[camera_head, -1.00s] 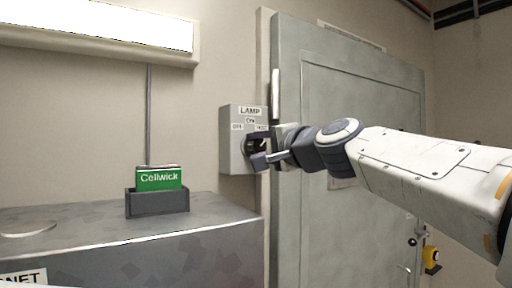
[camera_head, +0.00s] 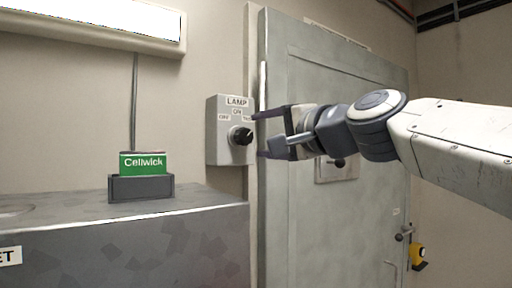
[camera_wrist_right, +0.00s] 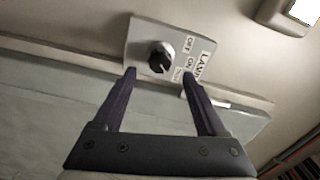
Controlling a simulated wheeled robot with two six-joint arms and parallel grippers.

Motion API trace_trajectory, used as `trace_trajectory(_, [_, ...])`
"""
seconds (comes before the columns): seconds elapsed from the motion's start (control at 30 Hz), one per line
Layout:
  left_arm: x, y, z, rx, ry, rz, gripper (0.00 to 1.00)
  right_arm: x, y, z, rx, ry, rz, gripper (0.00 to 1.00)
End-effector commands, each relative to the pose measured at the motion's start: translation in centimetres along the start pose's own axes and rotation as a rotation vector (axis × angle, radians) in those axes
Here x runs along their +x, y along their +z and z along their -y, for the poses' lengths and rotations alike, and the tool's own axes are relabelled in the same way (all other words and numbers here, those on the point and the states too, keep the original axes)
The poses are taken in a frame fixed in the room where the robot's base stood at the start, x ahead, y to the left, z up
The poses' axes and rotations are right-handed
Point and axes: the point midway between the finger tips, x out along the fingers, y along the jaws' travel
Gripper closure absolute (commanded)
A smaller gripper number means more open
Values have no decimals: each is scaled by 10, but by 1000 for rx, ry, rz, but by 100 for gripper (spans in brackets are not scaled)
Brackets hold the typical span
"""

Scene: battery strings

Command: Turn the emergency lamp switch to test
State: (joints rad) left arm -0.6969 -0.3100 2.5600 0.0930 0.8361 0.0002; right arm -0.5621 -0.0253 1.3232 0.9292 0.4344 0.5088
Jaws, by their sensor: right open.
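The emergency lamp switch is a grey wall box (camera_head: 217,145) with a round black knob (camera_head: 241,136) and the labels LAMP, OFF, ON and TEST. My right gripper (camera_head: 260,136) is open and empty, just right of the knob and apart from it. The right wrist view shows the box (camera_wrist_right: 139,35) and knob (camera_wrist_right: 159,60) beyond and between the two open fingers (camera_wrist_right: 159,74). The knob's black grip seems to lean to the TEST side, but I cannot tell its exact setting. My left gripper is not in view.
A grey door (camera_head: 335,90) stands right behind my right arm. A grey cabinet (camera_head: 150,245) at lower left carries a dark holder (camera_head: 141,188) with green Cellwick cards (camera_head: 142,163). A bright lamp (camera_head: 90,20) hangs above. The wall around the box is clear.

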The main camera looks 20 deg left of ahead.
Motion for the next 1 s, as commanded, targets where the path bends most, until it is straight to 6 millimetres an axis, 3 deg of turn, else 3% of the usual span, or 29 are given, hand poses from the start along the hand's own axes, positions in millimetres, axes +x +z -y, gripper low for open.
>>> trace_trajectory(0.1, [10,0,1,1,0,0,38,-19,0,-2,-2,-1,-2,26])
trace_trajectory(0.23, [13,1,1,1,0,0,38,-29,0,-1,-1,1,-1,26])
trace_trajectory(0.77, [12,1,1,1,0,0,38,-31,-1,-1,-1,3,-1,26])
trace_trajectory(0.87, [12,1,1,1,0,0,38,-28,-6,-15,-14,32,-12,26])
trace_trajectory(0.97, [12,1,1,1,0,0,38,-25,-20,-54,-54,116,-41,26])
trace_trajectory(1.0, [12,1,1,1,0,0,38,-24,-28,-77,-80,166,-55,26])
